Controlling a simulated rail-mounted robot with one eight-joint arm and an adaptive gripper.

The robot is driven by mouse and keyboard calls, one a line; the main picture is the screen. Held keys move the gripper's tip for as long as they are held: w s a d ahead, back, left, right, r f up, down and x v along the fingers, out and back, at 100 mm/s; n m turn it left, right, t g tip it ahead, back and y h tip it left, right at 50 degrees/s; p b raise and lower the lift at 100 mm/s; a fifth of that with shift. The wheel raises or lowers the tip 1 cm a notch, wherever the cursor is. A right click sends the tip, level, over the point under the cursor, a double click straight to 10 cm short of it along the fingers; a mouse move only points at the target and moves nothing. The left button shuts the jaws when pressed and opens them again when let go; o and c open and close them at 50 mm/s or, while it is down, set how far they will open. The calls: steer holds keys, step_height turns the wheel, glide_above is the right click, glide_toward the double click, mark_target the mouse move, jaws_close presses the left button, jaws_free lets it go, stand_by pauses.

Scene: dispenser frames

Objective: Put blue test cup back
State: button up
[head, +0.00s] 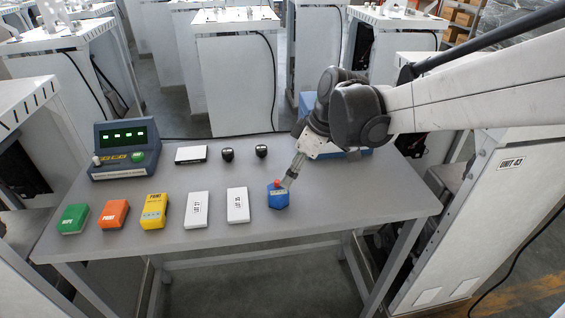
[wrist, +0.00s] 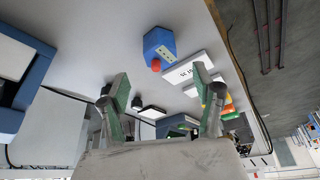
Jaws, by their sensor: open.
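The blue test cup (head: 278,199) appears as a blue six-sided block with a red knob and a pale marked panel. It sits on the grey table at the right end of the front row. In the wrist view the blue cup (wrist: 157,42) lies beyond the fingertips, roughly centred between them, its red knob toward me. My gripper (head: 289,181) is open just above and behind the cup in the head view. In the wrist view my gripper (wrist: 160,82) shows green-padded fingers spread wide with nothing between them. I cannot tell whether a finger touches the cup.
White boxes (head: 238,205) (head: 196,210), a yellow box (head: 154,211), an orange box (head: 113,214) and a green box (head: 74,219) stand left of the cup. Behind are a console (head: 126,147) and two dark knobs (head: 227,154) (head: 261,151). Table (head: 360,205) is clear right of the cup.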

steer(key=s+d+r+m+t+h, duration=0.2)
steer(key=s+d+m, duration=0.4)
steer(key=s, duration=0.3)
steer(key=s+d+r+m+t+h, duration=0.2)
steer(key=s+d+m, duration=0.4)
steer(key=s, duration=0.4)
steer(key=shift+d+m+t, duration=0.4)
steer(key=shift+m+t, duration=0.1)
steer(key=shift+t, duration=0.1)
